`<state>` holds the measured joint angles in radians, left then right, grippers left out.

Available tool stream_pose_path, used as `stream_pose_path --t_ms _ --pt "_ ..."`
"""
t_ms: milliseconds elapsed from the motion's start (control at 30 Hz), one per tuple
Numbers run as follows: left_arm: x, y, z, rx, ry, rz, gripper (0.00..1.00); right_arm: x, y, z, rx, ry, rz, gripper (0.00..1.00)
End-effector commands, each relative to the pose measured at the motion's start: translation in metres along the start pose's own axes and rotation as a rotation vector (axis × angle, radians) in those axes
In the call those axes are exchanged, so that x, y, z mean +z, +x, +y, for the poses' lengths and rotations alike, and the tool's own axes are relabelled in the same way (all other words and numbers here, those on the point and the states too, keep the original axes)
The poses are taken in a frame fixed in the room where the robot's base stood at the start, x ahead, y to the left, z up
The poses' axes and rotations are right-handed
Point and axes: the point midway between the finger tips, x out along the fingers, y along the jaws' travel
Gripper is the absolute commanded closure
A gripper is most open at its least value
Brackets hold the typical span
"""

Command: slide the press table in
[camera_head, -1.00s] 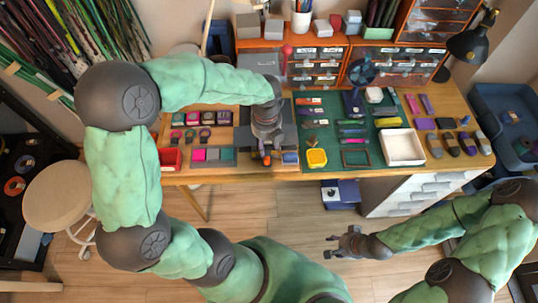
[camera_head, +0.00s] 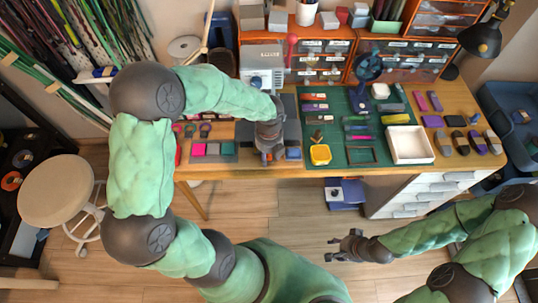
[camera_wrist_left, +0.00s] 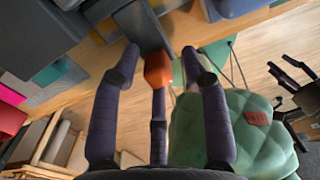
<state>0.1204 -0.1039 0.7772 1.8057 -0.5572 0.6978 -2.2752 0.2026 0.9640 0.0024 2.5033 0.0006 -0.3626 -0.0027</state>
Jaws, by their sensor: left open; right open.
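The press (camera_head: 262,65), a grey box with a pale front, stands at the back of the bench. The dark grey press table (camera_head: 290,108) runs forward from it, largely hidden under my left arm. In the left wrist view an orange block (camera_wrist_left: 158,70) sits at the end of a dark grey bar (camera_wrist_left: 145,28). My left gripper (camera_head: 268,157) is over the bench's front edge. In the wrist view its open fingers (camera_wrist_left: 160,62) are on both sides of the orange block; contact is unclear. My right gripper (camera_head: 335,245) is open and empty, low in front of the bench.
A blue block (camera_head: 293,153) lies right of my left gripper. A green mat (camera_head: 340,105) with tools, a yellow dish (camera_head: 320,154) and a white tray (camera_head: 410,145) are right. A stool (camera_head: 57,188) stands at left.

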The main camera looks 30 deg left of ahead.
Motion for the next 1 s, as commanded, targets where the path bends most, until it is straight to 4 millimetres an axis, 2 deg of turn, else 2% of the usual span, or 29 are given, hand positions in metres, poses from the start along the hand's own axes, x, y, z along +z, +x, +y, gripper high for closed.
stream_pose_path --t_ms 167,233,333,367,667,1000 --pt "0.000 0.000 0.000 0.000 0.000 0.000 0.55 0.000 0.000 0.000 0.000 0.000 0.000 0.55" --pt "0.000 0.000 0.000 0.000 -0.001 0.000 0.69 0.000 0.000 0.000 0.000 0.000 0.000 0.55" --pt "0.000 0.000 0.000 0.000 -0.001 0.000 0.97 0.000 0.000 0.000 0.000 0.000 0.000 0.55" --pt "0.000 0.000 0.000 0.000 -0.001 0.000 1.00 0.000 0.000 0.000 0.000 0.000 0.000 0.55" --pt "0.006 -0.001 -0.001 -0.002 0.000 0.002 1.00 0.000 -0.004 -0.002 0.000 0.000 0.000 0.55" --pt "0.045 -0.002 -0.003 -0.005 0.002 -0.002 1.00 0.001 -0.021 -0.007 0.000 0.000 0.000 0.55"
